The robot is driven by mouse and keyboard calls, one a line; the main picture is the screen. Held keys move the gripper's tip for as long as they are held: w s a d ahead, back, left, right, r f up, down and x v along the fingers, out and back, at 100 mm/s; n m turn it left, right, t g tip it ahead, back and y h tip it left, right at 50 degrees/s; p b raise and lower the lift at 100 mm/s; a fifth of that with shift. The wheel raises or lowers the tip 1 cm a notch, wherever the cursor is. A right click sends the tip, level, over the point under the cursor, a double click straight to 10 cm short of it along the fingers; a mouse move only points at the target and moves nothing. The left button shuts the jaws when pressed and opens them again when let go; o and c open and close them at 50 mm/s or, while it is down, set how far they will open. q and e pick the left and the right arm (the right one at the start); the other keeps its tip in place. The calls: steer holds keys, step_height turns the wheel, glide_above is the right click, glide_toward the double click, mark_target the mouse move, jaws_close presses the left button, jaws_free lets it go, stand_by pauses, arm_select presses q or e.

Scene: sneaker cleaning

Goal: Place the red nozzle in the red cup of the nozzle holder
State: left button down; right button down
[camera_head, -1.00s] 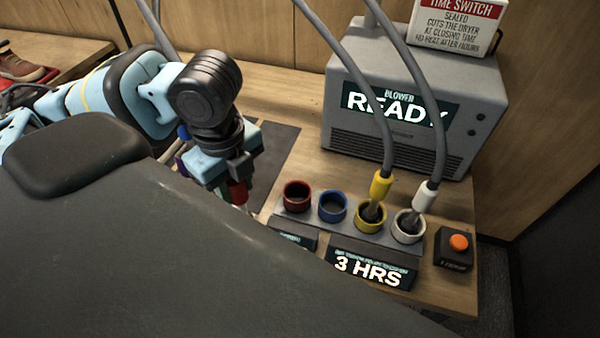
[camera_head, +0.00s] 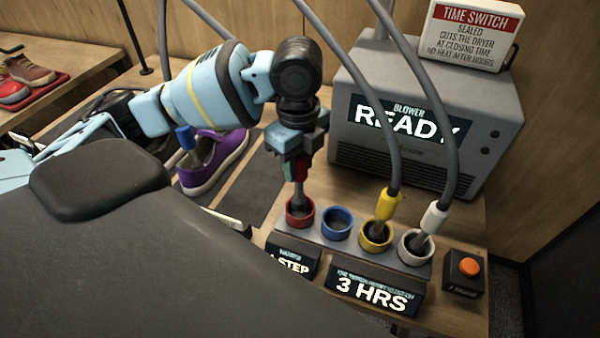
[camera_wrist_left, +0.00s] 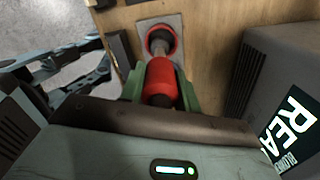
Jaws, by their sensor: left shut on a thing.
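My left gripper (camera_head: 297,172) is shut on the red nozzle (camera_wrist_left: 160,82), just above the nozzle holder (camera_head: 345,248). The nozzle points down, and its grey tip reaches the mouth of the red cup (camera_head: 299,214) at the holder's left end. In the left wrist view the red cup (camera_wrist_left: 160,39) is directly beyond the tip. How deep the tip sits is hard to tell. The jaws partly hide the nozzle's red body in the head view. Dark jointed parts at the left of the wrist view may be my right gripper (camera_wrist_left: 85,78); its state is unclear.
The blue cup (camera_head: 337,223) is empty. Yellow (camera_head: 386,206) and white (camera_head: 434,217) hosed nozzles stand in their matching cups. The blower (camera_head: 425,125) stands behind, an orange button (camera_head: 469,267) at the right. A purple sneaker (camera_head: 215,160) lies left of the gripper.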

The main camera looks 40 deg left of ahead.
mark_target(300, 176)
arm_select(q)
step_height(300, 176, down, 3)
steer(key=shift+w+f, duration=0.15)
steer(key=shift+f, duration=0.25)
steer(key=c, duration=1)
jaws_free()
